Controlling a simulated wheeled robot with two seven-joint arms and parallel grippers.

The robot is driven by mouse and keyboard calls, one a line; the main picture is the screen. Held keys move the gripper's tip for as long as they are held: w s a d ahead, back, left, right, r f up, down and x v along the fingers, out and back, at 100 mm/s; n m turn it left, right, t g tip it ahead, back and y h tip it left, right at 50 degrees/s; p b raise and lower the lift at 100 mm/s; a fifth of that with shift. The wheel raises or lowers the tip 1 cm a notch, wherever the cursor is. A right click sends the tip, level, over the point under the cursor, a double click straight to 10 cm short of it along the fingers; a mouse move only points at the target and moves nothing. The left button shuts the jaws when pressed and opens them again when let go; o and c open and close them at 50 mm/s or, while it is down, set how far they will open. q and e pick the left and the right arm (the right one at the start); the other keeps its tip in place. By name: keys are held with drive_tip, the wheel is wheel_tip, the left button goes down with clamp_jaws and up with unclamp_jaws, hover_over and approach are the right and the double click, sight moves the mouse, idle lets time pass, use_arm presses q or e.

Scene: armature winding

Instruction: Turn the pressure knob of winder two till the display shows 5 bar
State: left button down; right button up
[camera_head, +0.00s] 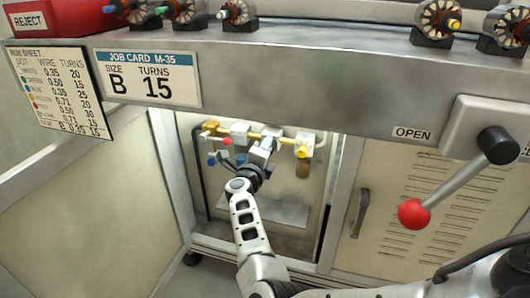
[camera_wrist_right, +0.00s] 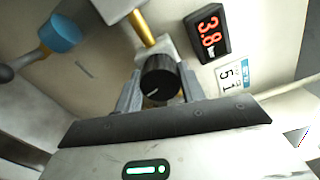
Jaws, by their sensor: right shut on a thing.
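The black pressure knob (camera_wrist_right: 158,78) with a white pointer line sits between the fingers of my right gripper (camera_wrist_right: 160,92) in the right wrist view. The right gripper is shut on the knob. The display (camera_wrist_right: 208,34) beside it glows red and reads 3.8. In the head view my right gripper (camera_head: 265,150) reaches into the open cabinet bay at the row of fittings, and it hides the knob there. My left gripper is not in view.
A red-ball lever (camera_head: 415,213) sticks out at right, and the bench edge (camera_head: 300,75) overhangs the bay.

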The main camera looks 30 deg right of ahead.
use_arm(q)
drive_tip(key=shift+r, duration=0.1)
use_arm(e)
drive_tip(key=shift+f, duration=0.1)
idle(0.4)
drive_tip(key=o, duration=1)
drive_tip(key=shift+c, duration=0.2)
drive_tip(key=shift+a, duration=0.15)
